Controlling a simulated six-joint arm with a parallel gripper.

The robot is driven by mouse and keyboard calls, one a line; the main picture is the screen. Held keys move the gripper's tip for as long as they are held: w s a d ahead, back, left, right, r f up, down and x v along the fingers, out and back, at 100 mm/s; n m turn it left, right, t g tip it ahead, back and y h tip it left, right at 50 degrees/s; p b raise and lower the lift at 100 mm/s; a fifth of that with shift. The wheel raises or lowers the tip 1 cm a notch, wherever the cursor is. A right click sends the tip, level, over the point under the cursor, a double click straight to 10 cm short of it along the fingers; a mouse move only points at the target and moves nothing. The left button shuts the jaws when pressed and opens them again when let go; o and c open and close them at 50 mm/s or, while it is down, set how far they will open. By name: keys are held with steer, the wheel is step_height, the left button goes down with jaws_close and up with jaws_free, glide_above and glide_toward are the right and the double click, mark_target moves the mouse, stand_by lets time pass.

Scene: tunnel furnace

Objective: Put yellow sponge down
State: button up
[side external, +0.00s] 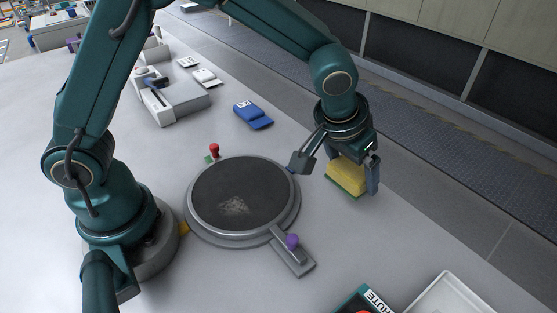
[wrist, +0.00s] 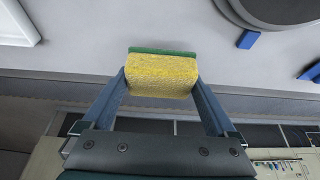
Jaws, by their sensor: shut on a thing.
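The yellow sponge (side external: 346,175) has a green scouring layer on its lower side. My gripper (side external: 352,178) is shut on it, at the right of the round dark plate in the side external view. In the wrist view the sponge (wrist: 162,75) sits between the two blue-grey fingers of my gripper (wrist: 162,78), its green edge toward the table. The sponge is close to the table's right edge; I cannot tell whether it touches the surface.
The round dark turntable (side external: 212,200) has a lever with a purple knob (side external: 292,241). A white tray (side external: 455,300) is at front right, beside a box with a red button (side external: 362,310). Grey tabletop (side external: 350,235) is clear near the sponge.

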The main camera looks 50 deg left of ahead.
mark_target(363, 180)
steer(key=d+f, duration=0.1)
steer(key=d, duration=0.2)
steer(key=shift+f, duration=2.4)
